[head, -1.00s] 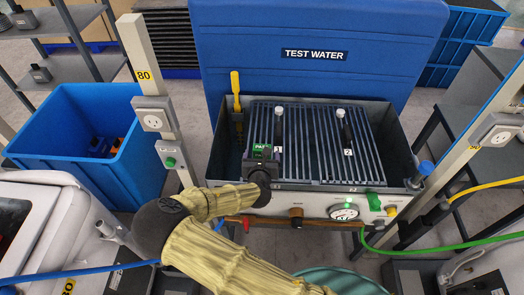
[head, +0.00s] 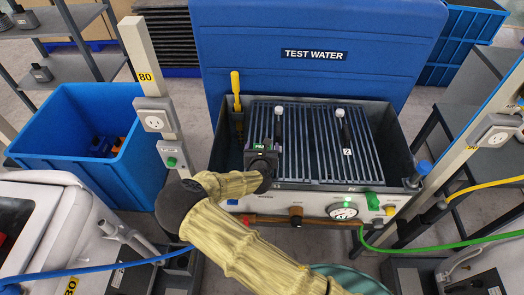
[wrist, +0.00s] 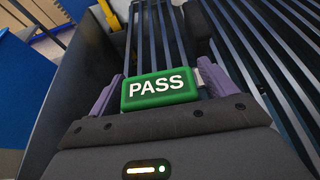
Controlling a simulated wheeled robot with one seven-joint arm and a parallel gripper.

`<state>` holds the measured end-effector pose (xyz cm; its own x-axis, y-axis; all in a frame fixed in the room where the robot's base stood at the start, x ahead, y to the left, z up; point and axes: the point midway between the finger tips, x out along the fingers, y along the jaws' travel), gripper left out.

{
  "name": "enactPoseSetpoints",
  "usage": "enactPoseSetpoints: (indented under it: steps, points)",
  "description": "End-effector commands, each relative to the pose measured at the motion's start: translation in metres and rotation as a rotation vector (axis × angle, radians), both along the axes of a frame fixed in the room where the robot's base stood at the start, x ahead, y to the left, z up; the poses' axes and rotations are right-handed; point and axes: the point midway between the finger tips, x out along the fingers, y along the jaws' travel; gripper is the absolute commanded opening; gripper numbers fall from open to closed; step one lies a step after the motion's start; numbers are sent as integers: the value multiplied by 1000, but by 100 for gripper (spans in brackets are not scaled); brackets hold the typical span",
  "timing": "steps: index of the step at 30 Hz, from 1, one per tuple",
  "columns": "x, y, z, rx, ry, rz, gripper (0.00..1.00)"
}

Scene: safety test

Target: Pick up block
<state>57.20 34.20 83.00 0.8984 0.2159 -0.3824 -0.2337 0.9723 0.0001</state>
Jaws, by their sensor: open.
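A green block marked PASS (head: 259,147) shows at the left part of the dark grill, in front of the handle with the white top at left. In the wrist view the green block (wrist: 160,89) lies between my two purple finger pads, with a small metal tab at its right side. My gripper (head: 262,158) is open, with its fingers on both sides of the block; my gripper also shows in the wrist view (wrist: 160,95). I cannot tell whether either pad touches it. The block's underside is hidden.
The slatted grill (head: 305,165) sits in a grey tank with raised walls and a blue TEST WATER lid (head: 315,80) behind. A handle marked 2 (head: 344,130) lies right of my gripper. A yellow tool (head: 236,92) stands at the tank's left. A post (head: 150,85) and blue bin (head: 75,180) stand left.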

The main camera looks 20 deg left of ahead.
Motion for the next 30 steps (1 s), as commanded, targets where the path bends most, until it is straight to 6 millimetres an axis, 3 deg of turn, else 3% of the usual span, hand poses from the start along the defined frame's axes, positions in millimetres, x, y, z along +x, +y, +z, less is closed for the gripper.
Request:
enactPoseSetpoints:
  steps: [8, 16, 25, 30]
  points:
    - [0, 0, 0, 0, 0, 0, 84]
    - [0, 0, 0, 0, 0, 0, 35]
    - [0, 0, 3, 1, -1, 1, 35]
    - [0, 1, 19, 2, -2, 1, 35]
